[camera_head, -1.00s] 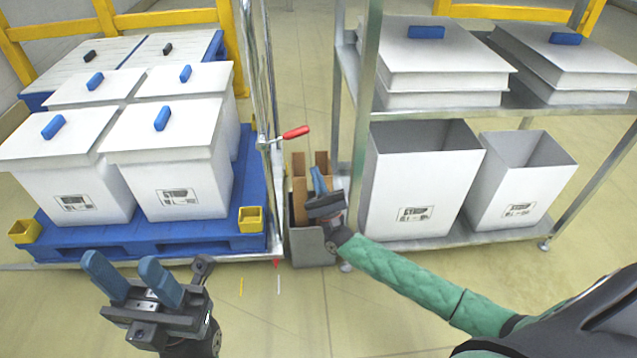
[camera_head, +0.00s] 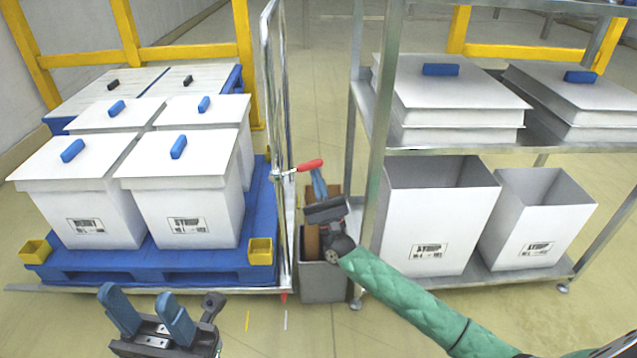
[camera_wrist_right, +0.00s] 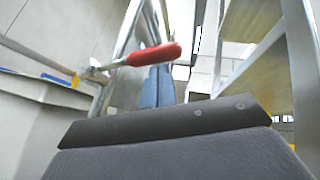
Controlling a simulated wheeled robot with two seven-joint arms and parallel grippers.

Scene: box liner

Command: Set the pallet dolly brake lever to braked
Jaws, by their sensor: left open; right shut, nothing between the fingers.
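The brake lever has a red grip (camera_head: 311,165) on a metal rod at the right post of the pallet dolly (camera_head: 150,290). The lever points right, roughly level. In the right wrist view the red grip (camera_wrist_right: 154,54) crosses in front of the blue fingertips. My right gripper (camera_head: 319,182) is shut and empty, its blue fingers pointing up just below and right of the red grip; whether they touch it I cannot tell. It also shows in the right wrist view (camera_wrist_right: 158,88). My left gripper (camera_head: 150,318) is open and empty in front of the dolly.
White lidded boxes (camera_head: 185,205) stand on the blue pallet (camera_head: 150,262). A metal rack (camera_head: 362,190) with white bins (camera_head: 435,225) and lids is close on the right. A grey bin (camera_head: 323,280) with cardboard sits in the narrow gap between them.

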